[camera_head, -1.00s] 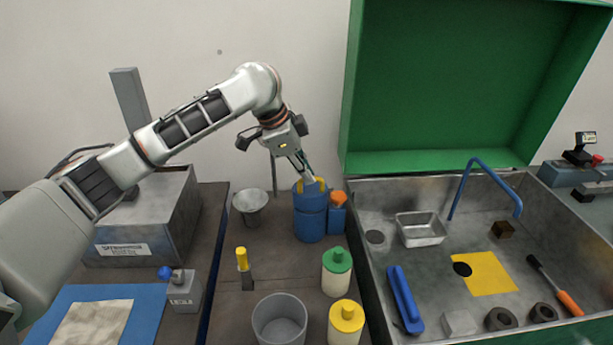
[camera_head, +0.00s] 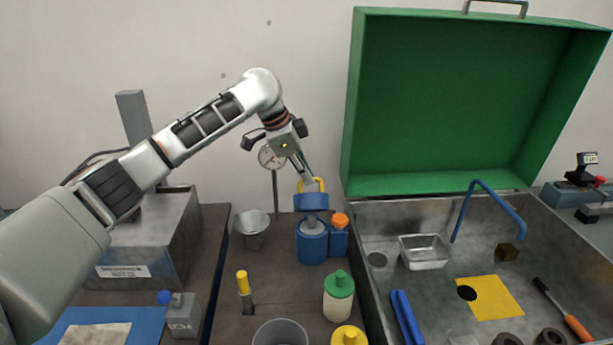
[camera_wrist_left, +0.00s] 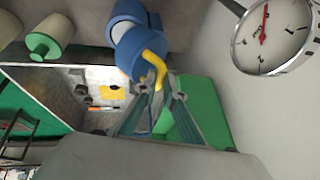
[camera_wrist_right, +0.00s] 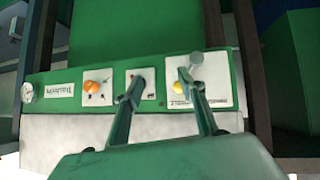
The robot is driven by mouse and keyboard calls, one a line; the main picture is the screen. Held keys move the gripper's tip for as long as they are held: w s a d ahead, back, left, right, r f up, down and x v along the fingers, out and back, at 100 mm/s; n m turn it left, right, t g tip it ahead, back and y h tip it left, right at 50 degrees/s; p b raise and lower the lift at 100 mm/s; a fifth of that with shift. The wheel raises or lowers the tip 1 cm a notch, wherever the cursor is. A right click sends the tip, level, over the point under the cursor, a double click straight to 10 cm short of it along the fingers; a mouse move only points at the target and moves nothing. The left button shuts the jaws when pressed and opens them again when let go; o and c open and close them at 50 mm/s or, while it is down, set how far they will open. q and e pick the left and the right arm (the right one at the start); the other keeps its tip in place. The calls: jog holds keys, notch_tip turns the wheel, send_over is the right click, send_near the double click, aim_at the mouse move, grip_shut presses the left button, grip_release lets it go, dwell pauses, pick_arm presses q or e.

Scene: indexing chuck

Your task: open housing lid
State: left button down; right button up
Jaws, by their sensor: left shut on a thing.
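The blue lid (camera_head: 311,203) with a yellow handle (camera_head: 319,185) is above the blue cylindrical housing (camera_head: 312,247). A gap shows between them, with a grey round part (camera_head: 311,224) visible in the housing's top. My left gripper (camera_head: 307,180) is shut on the yellow handle. In the left wrist view, its fingers (camera_wrist_left: 158,88) meet at the yellow handle (camera_wrist_left: 154,66) on the blue lid (camera_wrist_left: 130,50). My right gripper (camera_wrist_right: 158,88) shows only in the right wrist view, open, its fingers apart over a green machine's control panel; nothing is between them.
A blue side box with an orange cap (camera_head: 340,221) adjoins the housing. A dial gauge (camera_head: 271,157) on a post and a metal cup (camera_head: 252,227) stand left. A green-capped bottle (camera_head: 339,295) is in front. A metal tub with a raised green cover (camera_head: 450,100) fills the right.

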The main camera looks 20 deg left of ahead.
dwell(0.3)
pick_arm(q)
jog(key=c, duration=2.1)
grip_release()
jog(key=shift+c, duration=0.2)
jog(key=v, duration=1.2)
